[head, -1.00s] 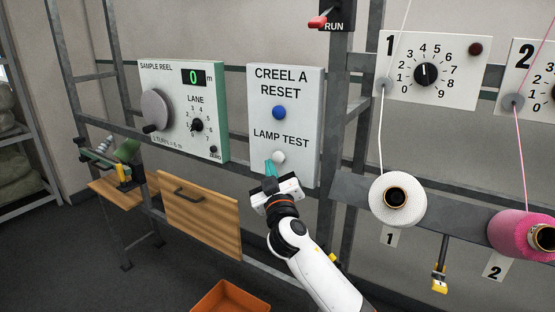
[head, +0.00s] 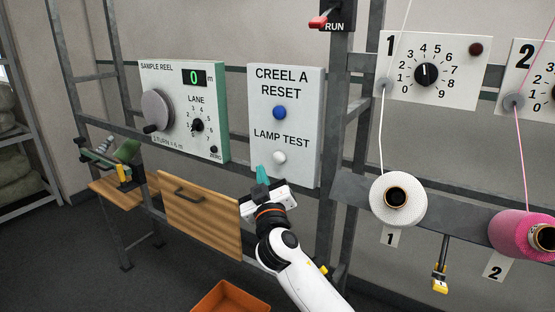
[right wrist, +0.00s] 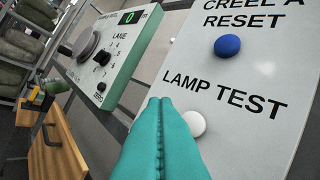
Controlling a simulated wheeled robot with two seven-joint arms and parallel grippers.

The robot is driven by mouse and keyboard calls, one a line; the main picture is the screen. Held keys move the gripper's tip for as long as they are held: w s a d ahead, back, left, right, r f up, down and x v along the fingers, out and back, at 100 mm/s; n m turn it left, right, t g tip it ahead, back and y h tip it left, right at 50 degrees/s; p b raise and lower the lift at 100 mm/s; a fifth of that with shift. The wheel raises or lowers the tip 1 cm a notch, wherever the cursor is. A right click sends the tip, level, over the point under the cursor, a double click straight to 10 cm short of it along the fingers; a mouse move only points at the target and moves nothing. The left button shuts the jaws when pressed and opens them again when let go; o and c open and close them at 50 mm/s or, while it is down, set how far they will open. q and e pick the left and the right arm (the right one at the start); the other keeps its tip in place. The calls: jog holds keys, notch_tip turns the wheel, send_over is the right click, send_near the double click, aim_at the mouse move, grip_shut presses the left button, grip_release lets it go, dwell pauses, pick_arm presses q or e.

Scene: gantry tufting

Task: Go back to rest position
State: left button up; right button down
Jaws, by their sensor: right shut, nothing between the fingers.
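My right gripper (head: 262,174) is in front of the lower left part of the creel panel (head: 303,91). Its teal fingers (right wrist: 160,140) are shut together with nothing between them. The white lamp test button (head: 279,158) is just up and to the right of the fingertips in the head view, apart from them there. In the right wrist view the white button (right wrist: 194,123) is partly hidden behind the fingers. The blue reset button (head: 279,112) sits above it. My left gripper is not in view.
The sample reel panel (head: 213,129) with its crank is to the left. A wooden drawer front (head: 200,220) is just left of my right wrist. White yarn (head: 413,207) and pink yarn (head: 512,232) cones stand to the right. An orange bin (head: 224,298) is below.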

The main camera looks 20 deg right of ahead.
notch_tip(320, 180, down, 27)
jog(key=d+n+g+y, duration=0.1)
jog(key=g+y, duration=0.1)
jog(key=g, duration=0.4)
jog(key=s+d+f+g, duration=0.15)
jog(key=s+f, duration=0.25)
jog(key=f, duration=0.4)
jog(key=s+f+g, duration=0.2)
jog(key=s+f, duration=0.2)
jog(key=f, duration=0.4)
jog(key=s+f+g, duration=0.2)
jog(key=s+f, duration=0.2)
jog(key=f, duration=0.4)
jog(key=s+d+f+g, duration=0.1)
jog(key=s+f+g, duration=0.1)
jog(key=s+f, duration=0.65)
jog(key=s+f+m+g+y+b, duration=0.15)
jog(key=s+f, duration=0.45)
jog(key=s, duration=0.6)
jog(key=s+d+f+g+p, duration=0.1)
jog(key=s+f+g, duration=0.2)
jog(key=s+f, duration=0.55)
jog(key=s+f+g, duration=0.2)
jog(key=s, duration=1.5)
jog(key=shift+s+m+b, duration=0.25)
jog(key=shift+m+b, duration=0.05)
jog(key=shift+m, duration=0.15)
